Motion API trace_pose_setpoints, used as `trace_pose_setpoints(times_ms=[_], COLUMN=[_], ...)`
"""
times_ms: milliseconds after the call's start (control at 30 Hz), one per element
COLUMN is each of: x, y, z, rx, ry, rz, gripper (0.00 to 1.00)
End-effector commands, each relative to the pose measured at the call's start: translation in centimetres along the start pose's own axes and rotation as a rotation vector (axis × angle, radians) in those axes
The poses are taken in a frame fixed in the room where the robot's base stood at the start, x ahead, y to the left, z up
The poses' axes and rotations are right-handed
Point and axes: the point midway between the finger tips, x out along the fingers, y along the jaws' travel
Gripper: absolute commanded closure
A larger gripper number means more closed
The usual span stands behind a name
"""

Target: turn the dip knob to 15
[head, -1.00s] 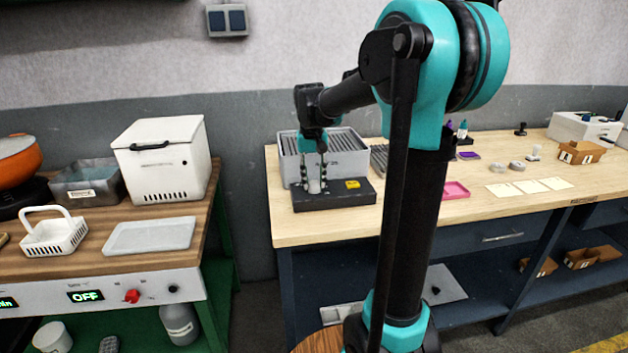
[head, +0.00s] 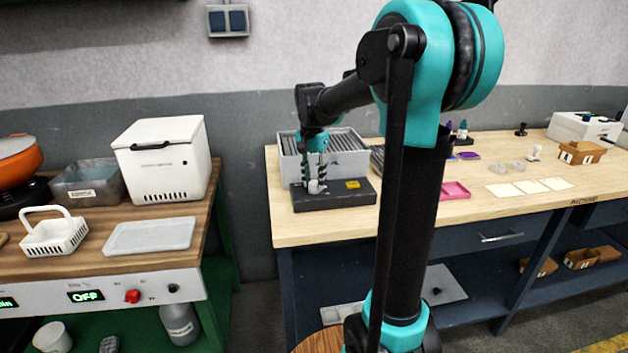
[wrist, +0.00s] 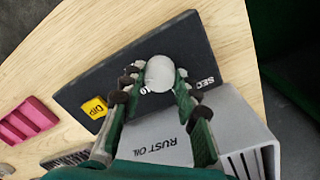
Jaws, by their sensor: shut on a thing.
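The dip knob is a pale grey round knob (wrist: 160,72) on top of a black control box (head: 330,200). The box carries a yellow DIP label (wrist: 95,107) and white print, of which "SEC" and part of a number show in the wrist view. My gripper (wrist: 159,77) reaches down over the box with one finger on each side of the knob, shut on it. It also shows in the head view (head: 315,187). The fingers cover part of the dial print. I cannot tell the knob's setting; no pointer mark shows.
A grey tank marked RUST OIL (wrist: 160,142) stands close behind the box. A pink tray (head: 455,190) and pale cards (head: 530,186) lie further right on the wooden bench. The left bench holds a white lidded box (head: 165,160) and a red knob (head: 132,296).

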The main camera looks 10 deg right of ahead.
Motion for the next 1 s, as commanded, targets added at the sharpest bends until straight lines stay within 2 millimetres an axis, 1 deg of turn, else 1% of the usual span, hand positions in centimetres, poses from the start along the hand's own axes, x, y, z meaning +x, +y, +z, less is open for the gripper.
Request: trace_pose_setpoints(times_ms=[467, 500, 667, 1000], x=[-0.05, -0.05, -0.03, -0.25], y=[-0.05, -0.05, -0.04, -0.02], z=[-0.06, -0.06, -0.04, -0.02], rx=[0.016, 0.016, 0.015, 0.015], ry=[0.0, 0.0, 0.0, 0.0], rz=[-0.001, -0.001, -0.001, 0.0], gripper=[0.98, 0.68, 0.48, 0.48])
